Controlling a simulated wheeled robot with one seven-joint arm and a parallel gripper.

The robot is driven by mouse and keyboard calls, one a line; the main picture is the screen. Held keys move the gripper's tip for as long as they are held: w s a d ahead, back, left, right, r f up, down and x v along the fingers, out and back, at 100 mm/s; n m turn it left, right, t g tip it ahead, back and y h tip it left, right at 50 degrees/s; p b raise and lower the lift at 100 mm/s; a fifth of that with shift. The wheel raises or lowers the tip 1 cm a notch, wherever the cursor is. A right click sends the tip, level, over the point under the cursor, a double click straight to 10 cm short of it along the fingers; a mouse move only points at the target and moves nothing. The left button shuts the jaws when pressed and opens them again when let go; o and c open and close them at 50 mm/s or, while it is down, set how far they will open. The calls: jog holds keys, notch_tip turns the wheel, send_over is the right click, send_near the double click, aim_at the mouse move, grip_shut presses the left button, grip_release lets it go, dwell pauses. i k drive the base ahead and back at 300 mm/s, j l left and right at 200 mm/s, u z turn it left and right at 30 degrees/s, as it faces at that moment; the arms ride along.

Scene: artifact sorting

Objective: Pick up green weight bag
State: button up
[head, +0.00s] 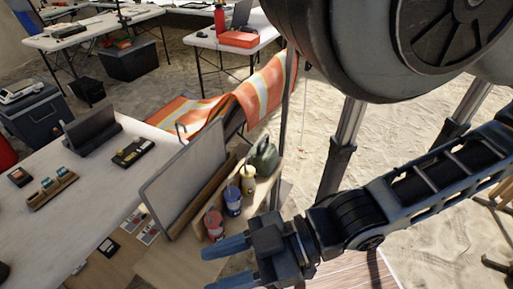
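A dark green, rounded object with a loop handle on top (263,158), which looks like the green weight bag, sits at the far end of a small wooden shelf. My gripper (216,268) is at the bottom of the head view, with its two blue fingers spread apart and nothing visible between them. The fingers point left. The gripper is nearer the camera than the bag and well below it in the picture, apart from it.
Sandy floor lies right of the shelf.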

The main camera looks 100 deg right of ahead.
aim_at(264, 155)
jog(key=l+z, duration=0.1)
jog(key=z, duration=2.25)
